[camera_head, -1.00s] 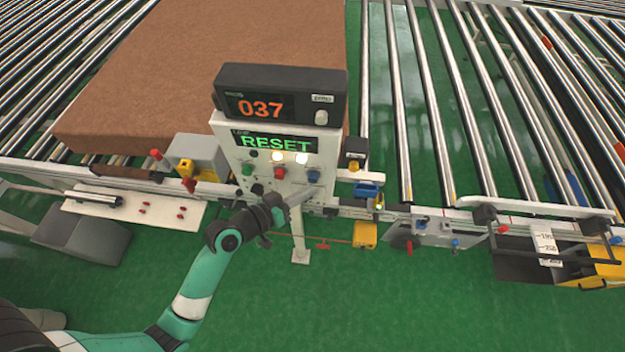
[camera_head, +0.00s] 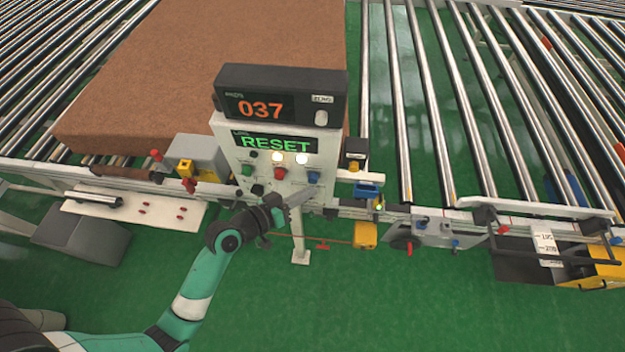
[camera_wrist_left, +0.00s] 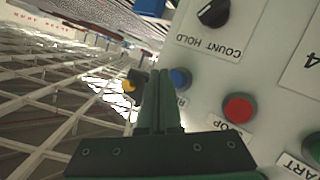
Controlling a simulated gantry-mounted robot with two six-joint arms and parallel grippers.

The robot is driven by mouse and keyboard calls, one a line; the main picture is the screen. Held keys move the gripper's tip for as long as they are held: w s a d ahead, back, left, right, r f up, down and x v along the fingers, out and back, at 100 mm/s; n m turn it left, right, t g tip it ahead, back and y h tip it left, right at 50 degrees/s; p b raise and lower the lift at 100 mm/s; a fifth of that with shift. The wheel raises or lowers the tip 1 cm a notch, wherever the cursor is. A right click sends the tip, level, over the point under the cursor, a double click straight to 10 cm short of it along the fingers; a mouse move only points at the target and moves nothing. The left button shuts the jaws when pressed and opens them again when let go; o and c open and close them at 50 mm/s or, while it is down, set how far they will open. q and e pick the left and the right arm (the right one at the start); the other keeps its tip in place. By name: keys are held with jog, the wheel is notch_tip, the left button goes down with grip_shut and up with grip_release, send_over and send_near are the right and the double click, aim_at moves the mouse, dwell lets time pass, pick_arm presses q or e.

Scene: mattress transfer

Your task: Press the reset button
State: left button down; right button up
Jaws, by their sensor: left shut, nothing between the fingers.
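The control panel (camera_head: 238,160) stands upright, with a lit display reading RESET. The blue button (camera_head: 313,177) is on its lower right; it also shows in the left wrist view (camera_wrist_left: 180,78), its label partly hidden by my fingers. My left gripper (camera_head: 309,189) is shut and empty, its fingertips just below the blue button in the head view. In the left wrist view the fingertips lie right beside the button; I cannot tell whether they touch it. My right gripper is not in view.
A red button (camera_wrist_left: 238,108), a green button (camera_wrist_left: 314,146) and a black COUNT HOLD knob (camera_wrist_left: 213,12) sit close by on the panel. A counter box (camera_head: 335,92) showing 037 is above. A brown mattress (camera_head: 230,45) lies on the rollers behind.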

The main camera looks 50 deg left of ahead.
pick_arm(q)
jog(key=shift+w+a, duration=0.1)
dwell(0.7)
jog(key=shift+w+a, duration=0.2)
jog(key=shift+w+a+b, duration=0.4)
jog(key=shift+w+a, duration=0.15)
jog(key=shift+w, duration=0.1)
dwell(1.2)
jog(key=shift+d, duration=0.1)
jog(key=shift+s+d+p, duration=0.5)
jog(key=shift+s+d, duration=0.2)
jog(key=shift+s, duration=0.25)
jog(key=shift+s+d+p, duration=0.8)
jog(key=shift+s+d, duration=0.9)
jog(key=shift+s, duration=0.15)
